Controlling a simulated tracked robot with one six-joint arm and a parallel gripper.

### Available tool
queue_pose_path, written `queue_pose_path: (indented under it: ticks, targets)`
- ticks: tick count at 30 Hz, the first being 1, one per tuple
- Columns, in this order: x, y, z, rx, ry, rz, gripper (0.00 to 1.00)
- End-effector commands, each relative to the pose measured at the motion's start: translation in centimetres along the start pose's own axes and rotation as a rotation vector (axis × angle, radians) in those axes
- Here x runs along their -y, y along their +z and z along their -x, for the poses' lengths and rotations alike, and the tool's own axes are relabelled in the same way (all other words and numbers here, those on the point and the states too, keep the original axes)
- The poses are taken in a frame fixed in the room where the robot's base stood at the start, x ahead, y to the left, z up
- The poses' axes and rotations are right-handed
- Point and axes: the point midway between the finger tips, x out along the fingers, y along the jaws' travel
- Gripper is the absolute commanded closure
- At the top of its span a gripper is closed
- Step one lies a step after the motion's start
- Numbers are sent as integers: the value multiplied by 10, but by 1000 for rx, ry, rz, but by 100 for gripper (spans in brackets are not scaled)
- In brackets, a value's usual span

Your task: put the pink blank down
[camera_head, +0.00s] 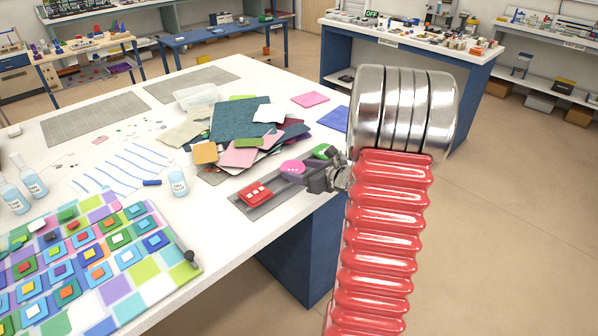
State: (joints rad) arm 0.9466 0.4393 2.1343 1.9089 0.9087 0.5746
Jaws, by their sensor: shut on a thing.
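My gripper (305,177) reaches in from the right, low over the table's right edge. It is shut on the pink blank (291,166), a round piece with small dots on top. The fingers hide part of the blank. A grey strip-like tray (283,200) lies below along the table edge. I cannot tell whether the blank touches it. A red square blank (255,195) with small pale pieces sits at the tray's near end. A green round blank (322,151) shows just beyond my gripper, at the far end.
A heap of coloured glass sheets (238,118) lies behind the tray on the white table (215,240). Bare tabletop lies between panel and tray.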

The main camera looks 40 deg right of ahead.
Motion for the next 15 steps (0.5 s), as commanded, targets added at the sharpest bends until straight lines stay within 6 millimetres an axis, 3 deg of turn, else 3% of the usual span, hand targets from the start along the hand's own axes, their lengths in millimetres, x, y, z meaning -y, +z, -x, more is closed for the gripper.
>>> queue_pose_path:
  ticks: [12,13,15]
  targets:
    - [0,-4,-2,1,-1,1,67]
    - [0,-5,-2,1,-1,1,39]
    - [0,-4,-1,1,-1,1,34]
